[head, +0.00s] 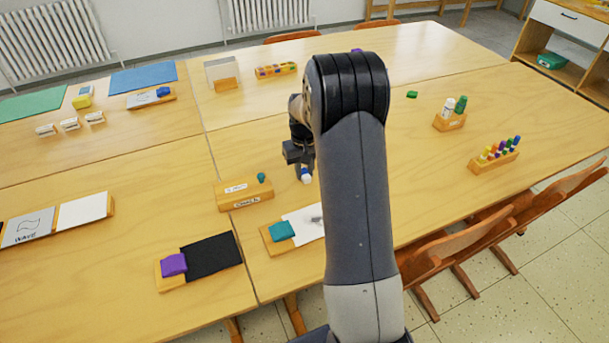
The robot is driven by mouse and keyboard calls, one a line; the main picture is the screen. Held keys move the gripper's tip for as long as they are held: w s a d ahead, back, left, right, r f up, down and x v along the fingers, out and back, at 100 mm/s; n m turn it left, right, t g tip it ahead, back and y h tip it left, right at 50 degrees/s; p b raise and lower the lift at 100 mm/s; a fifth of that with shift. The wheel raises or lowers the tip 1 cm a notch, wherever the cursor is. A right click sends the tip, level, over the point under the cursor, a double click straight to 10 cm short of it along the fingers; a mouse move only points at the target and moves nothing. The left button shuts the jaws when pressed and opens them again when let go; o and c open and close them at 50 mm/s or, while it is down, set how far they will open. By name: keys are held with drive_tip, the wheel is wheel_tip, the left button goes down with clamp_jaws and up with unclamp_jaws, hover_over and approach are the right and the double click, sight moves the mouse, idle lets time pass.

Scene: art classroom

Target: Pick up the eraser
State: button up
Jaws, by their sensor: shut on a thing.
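My gripper (303,164) hangs above the middle of the table (240,143), left of my own arm, which hides part of it. It is shut on a small white and blue piece (306,177), which shows just under the fingers. This piece may be the eraser; it is too small to tell for sure. I cannot tell how far it is above the tabletop.
A wooden block marked "CHALK" (245,203) is close by on the left. A teal block (282,231) and a purple block (173,265) sit nearer me. Bottles (460,105) and a marker rack (494,161) are on the right. Chairs (470,240) line the right edge.

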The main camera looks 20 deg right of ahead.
sight(305, 173)
clamp_jaws()
wheel_tip(305, 173, up, 10)
drive_tip(key=shift+p, duration=0.35)
drive_tip(key=shift+o, duration=1.6)
unclamp_jaws()
drive_tip(key=c, duration=0.4)
